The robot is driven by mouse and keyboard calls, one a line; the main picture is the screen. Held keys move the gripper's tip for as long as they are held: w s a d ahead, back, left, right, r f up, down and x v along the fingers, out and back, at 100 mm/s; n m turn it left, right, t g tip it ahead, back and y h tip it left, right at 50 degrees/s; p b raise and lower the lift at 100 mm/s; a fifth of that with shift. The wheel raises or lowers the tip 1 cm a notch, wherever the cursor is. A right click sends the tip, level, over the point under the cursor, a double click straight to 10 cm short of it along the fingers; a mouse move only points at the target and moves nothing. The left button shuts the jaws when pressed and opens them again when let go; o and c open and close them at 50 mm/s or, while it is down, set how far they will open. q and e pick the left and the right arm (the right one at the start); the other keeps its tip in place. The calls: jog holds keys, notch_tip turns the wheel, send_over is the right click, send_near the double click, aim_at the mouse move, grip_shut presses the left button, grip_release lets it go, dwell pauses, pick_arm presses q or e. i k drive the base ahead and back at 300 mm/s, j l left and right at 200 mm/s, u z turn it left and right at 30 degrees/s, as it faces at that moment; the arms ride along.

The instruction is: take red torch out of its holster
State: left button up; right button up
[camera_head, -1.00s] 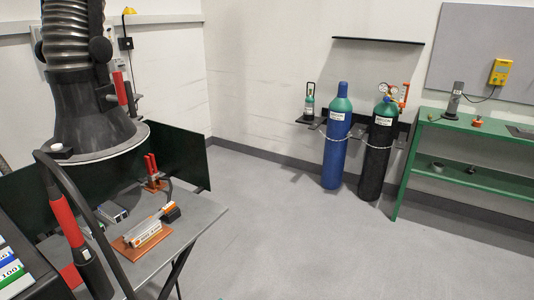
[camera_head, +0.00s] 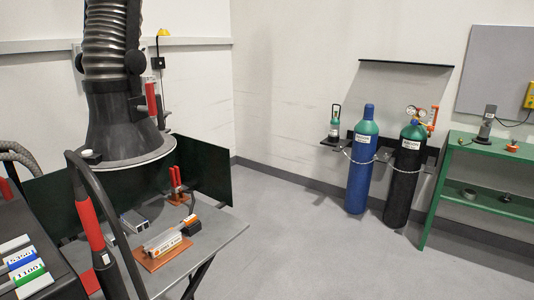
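A torch with a red handle (camera_head: 90,222) and a black lower part stands upright, slightly tilted, at the left front. A black hose (camera_head: 118,240) arches from its top and runs down beside it. The torch's lower end is at the bottom left, beside the dark machine; I cannot make out the holster clearly. Neither of my grippers is in view.
A dark machine (camera_head: 62,262) with labelled boxes is left of the torch. A grey table (camera_head: 215,232) with small parts stands behind it, under a fume hood (camera_head: 122,125). Gas cylinders (camera_head: 358,180) and a green bench (camera_head: 470,160) are farther right. The middle floor (camera_head: 310,245) is clear.

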aim_at(85, 205)
jog(key=u, duration=1.25)
